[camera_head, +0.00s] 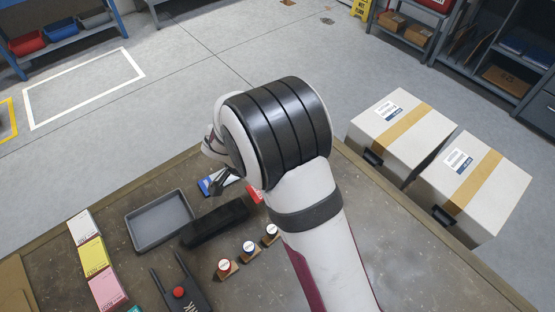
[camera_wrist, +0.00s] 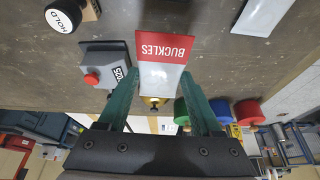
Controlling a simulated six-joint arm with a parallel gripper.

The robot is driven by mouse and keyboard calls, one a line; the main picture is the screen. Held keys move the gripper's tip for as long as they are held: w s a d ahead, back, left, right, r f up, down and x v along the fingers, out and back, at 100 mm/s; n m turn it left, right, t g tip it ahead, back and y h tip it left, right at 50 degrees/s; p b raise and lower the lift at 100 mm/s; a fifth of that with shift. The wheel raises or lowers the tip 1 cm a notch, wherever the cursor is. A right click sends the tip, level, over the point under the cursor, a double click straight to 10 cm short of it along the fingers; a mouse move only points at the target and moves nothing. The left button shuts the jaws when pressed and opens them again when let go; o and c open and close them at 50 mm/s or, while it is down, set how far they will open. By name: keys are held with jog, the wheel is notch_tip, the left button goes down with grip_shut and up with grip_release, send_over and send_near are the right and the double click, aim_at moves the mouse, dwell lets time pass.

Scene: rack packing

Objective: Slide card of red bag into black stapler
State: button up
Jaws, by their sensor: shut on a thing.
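In the wrist view my gripper (camera_wrist: 161,72) has its two green fingers on either side of the red bag (camera_wrist: 165,47). Its card has a red band reading BUCKLES upside down and a white part below. The gripper is shut on it. In the head view the black stapler (camera_head: 215,223) lies on the bench, long and dark, right of the grey tray. My wrist hides most of the gripper there. A small red patch (camera_head: 254,193) shows by the wrist, perhaps the bag's card. I cannot make out the stapler in the wrist view.
The grey tray (camera_head: 160,219) is empty. Three stamps (camera_head: 248,248) stand in front of the stapler. A dark device with a red knob (camera_head: 179,292) is at the near edge. Coloured packets (camera_head: 93,255) line the left. The bench right of my arm is clear.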

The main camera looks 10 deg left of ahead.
aim_at(252, 208)
jog(key=shift+s+a+f, duration=0.1)
jog(key=shift+a+f, duration=0.05)
jog(key=shift+f, duration=1.25)
jog(key=shift+s+a+f, duration=0.1)
jog(key=shift+a+f, duration=0.05)
jog(key=shift+f, duration=1.2)
jog(key=shift+s+a, duration=1.4)
jog(key=shift+a, duration=0.3)
